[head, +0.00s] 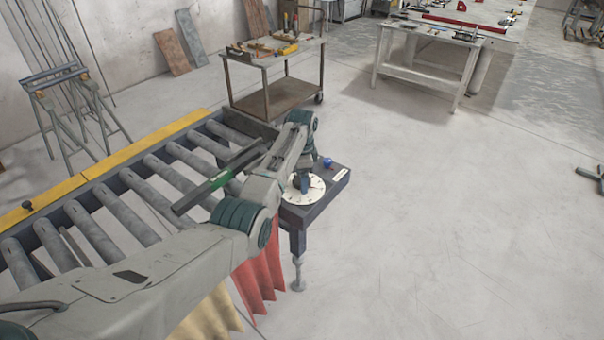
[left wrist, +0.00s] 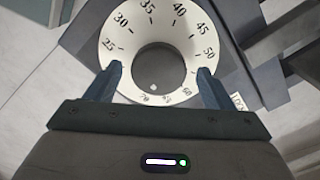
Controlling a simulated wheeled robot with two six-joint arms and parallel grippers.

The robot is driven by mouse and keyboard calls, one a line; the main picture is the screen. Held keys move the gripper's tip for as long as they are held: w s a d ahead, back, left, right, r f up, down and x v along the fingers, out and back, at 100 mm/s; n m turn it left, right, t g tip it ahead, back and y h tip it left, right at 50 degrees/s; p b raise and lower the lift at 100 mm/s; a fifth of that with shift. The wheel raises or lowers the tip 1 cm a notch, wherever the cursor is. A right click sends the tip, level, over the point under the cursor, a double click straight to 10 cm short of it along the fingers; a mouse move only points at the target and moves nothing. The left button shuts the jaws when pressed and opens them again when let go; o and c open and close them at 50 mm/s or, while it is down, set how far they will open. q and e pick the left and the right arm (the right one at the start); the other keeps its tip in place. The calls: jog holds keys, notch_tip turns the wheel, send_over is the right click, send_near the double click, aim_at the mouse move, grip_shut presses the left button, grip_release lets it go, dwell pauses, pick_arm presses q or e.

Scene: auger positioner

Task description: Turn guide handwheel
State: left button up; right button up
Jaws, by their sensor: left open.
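A white round dial (head: 316,191) with a dark centre sits on the dark end plate (head: 338,186) of the roller table. In the left wrist view the dial (left wrist: 113,30) shows black numbers around a dark round middle with a small pale spot. My left gripper (left wrist: 160,78) is open over the dial, one finger at each side of its lower part. In the head view the left gripper (head: 304,184) is small over the dial. My right gripper is not in view.
The roller table (head: 105,205) with a yellow edge strip runs to the left, under my left arm. Red strips (head: 262,275) hang beneath it. A tool cart (head: 275,95) stands behind. A dark green piece (head: 590,176) shows at the right edge. The floor between is clear.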

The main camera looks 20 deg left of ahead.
pick_arm(q)
jog(key=shift+s, duration=0.1)
jog(key=shift+c, duration=0.7)
jog(key=c, duration=0.8)
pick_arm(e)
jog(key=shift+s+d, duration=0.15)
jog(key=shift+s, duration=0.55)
